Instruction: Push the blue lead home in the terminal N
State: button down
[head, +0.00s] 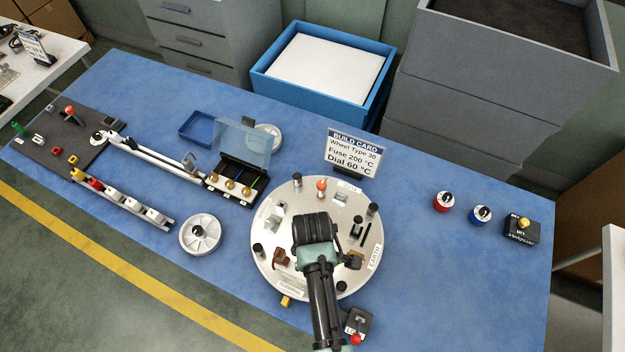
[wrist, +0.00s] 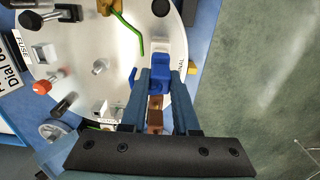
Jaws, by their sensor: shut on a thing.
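My gripper (wrist: 161,84) is shut on a small blue piece, the blue lead (wrist: 158,80), in the wrist view. A pale blue and white block (wrist: 162,48) stands just beyond the fingertips, close to the lead; I take it for the terminal N, but its letter is not readable. I cannot tell how deep the lead sits. A short blue wire end (wrist: 133,76) shows left of the fingers. Brown parts (wrist: 155,115) show between the finger bases. In the head view my wrist hides the lead and the block above the round white plate (head: 265,225).
A yellow part (head: 353,261) with a green wire (wrist: 140,42) sits on the plate. A brown block (head: 281,258), several dark posts and an orange-topped knob (head: 321,184) stand there too. The build card (head: 354,152) is behind.

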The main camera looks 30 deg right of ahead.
jog(key=shift+f, duration=0.35)
jog(key=c, duration=0.6)
grip_release()
jog(key=shift+r, duration=0.1)
jog(key=shift+r+p, duration=2.7)
jog(key=shift+r, duration=0.25)
notch_tip(320, 180, up, 13)
jog(key=shift+b, duration=0.85)
